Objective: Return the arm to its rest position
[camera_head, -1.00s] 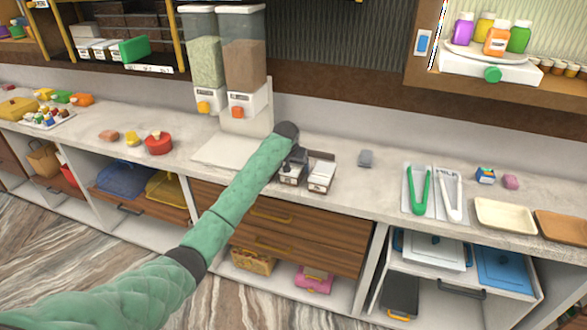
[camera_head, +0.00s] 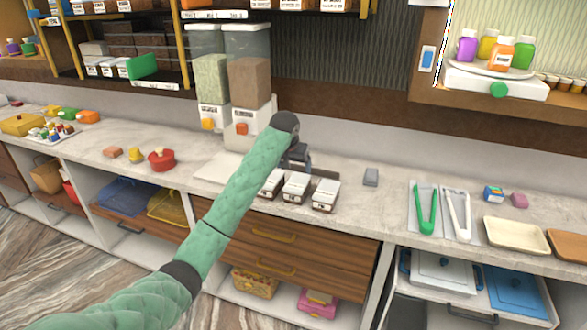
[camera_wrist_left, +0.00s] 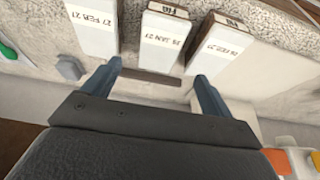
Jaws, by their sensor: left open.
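My left arm (camera_head: 240,190), in a green quilted sleeve, reaches from the lower left over the counter. My left gripper (camera_head: 298,158) is above the counter behind three small white labelled boxes (camera_head: 296,187), partly hidden by the arm's dark wrist. In the left wrist view its two fingers (camera_wrist_left: 158,85) are spread apart with nothing held between them. The white boxes with printed dates (camera_wrist_left: 162,42) lie just beyond the fingertips there. My right gripper is in neither view.
Two dispensers (camera_head: 248,85) stand at the back, close to the left arm. A red pot (camera_head: 161,160) is to the left. Green tongs (camera_head: 426,208) and a cream tray (camera_head: 515,233) lie to the right. The counter around the grey block (camera_head: 371,177) is clear.

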